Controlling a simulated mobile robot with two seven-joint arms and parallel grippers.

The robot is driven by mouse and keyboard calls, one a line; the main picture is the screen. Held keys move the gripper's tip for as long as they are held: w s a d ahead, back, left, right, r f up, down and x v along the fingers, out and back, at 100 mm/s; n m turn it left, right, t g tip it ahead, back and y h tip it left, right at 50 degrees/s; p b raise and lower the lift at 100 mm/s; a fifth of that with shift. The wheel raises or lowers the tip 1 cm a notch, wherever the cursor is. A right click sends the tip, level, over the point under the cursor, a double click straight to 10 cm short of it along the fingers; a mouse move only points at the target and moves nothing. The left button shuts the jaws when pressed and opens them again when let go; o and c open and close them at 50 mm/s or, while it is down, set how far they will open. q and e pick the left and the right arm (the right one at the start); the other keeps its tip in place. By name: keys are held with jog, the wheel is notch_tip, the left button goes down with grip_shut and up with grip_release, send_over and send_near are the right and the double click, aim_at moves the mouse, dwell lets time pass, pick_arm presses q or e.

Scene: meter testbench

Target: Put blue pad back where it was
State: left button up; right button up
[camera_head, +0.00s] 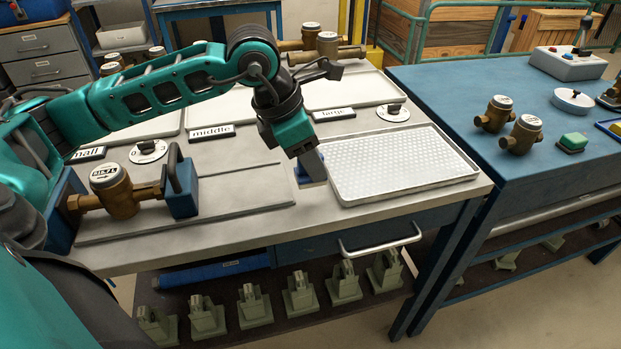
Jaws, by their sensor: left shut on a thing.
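My left arm reaches in from the left across the bench. My left gripper (312,166) points down beside the left edge of the white dimpled tray (332,186). It is shut on a small blue pad (308,181), which shows only partly at the fingertips, low over the bench top. I cannot tell whether the pad touches the bench. My right gripper is not in view.
A brass meter (115,190) sits between blue clamp blocks (181,189) at the left of the bench. Label signs (211,132) and round dials (148,151) stand behind.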

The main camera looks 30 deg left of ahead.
aim_at(310, 178)
pick_arm(q)
jog(key=shift+f, duration=2.35)
jog(key=shift+f+b, duration=0.15)
jog(key=shift+b, duration=0.15)
jog(key=o, duration=1)
jog(key=shift+r, duration=0.2)
jog(key=v, duration=1.2)
jog(key=shift+p, duration=0.4)
